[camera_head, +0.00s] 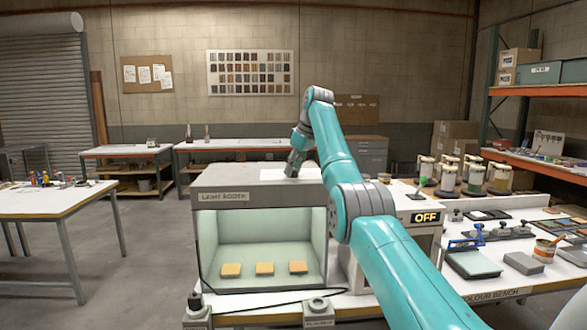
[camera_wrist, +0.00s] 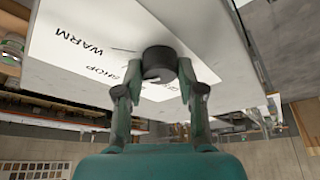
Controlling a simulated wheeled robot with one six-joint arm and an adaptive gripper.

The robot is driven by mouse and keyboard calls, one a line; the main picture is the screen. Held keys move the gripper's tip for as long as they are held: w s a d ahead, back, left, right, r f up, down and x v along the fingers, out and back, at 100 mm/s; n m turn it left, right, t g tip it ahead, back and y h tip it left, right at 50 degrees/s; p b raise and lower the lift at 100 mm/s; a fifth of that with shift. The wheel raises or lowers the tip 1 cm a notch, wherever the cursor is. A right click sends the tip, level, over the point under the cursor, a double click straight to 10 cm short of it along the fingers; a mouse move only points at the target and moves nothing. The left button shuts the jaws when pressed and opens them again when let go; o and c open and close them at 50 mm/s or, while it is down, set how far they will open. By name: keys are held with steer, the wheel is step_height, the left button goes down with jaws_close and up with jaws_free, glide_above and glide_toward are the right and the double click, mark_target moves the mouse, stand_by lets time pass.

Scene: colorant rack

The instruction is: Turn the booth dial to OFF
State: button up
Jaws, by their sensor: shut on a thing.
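The light booth (camera_head: 250,196) is a grey box with a lit, open front. A white label plate (camera_head: 278,174) lies on its top. My gripper (camera_head: 293,168) points down at this plate in the head view and hides the dial there. In the wrist view the booth dial (camera_wrist: 160,60) is a dark round knob on the white plate (camera_wrist: 90,45), where WARM and SHOP can be read; other lettering is partly hidden. My gripper (camera_wrist: 161,77) is shut on the dial, with one finger on each side. I cannot tell which setting the dial points to.
Several orange-tan samples (camera_head: 264,268) lie inside the booth. To its right, a cabinet with a lit OFF sign (camera_head: 425,217) stands partly behind my arm. The colour bench (camera_head: 490,293) holds jars and tools. A table (camera_head: 40,204) stands at left, with open floor between.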

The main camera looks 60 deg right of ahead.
steer(key=shift+n+y, duration=0.3)
steer(key=shift+n, duration=0.8)
steer(key=o, duration=1.1)
steer(key=shift+m, duration=0.3)
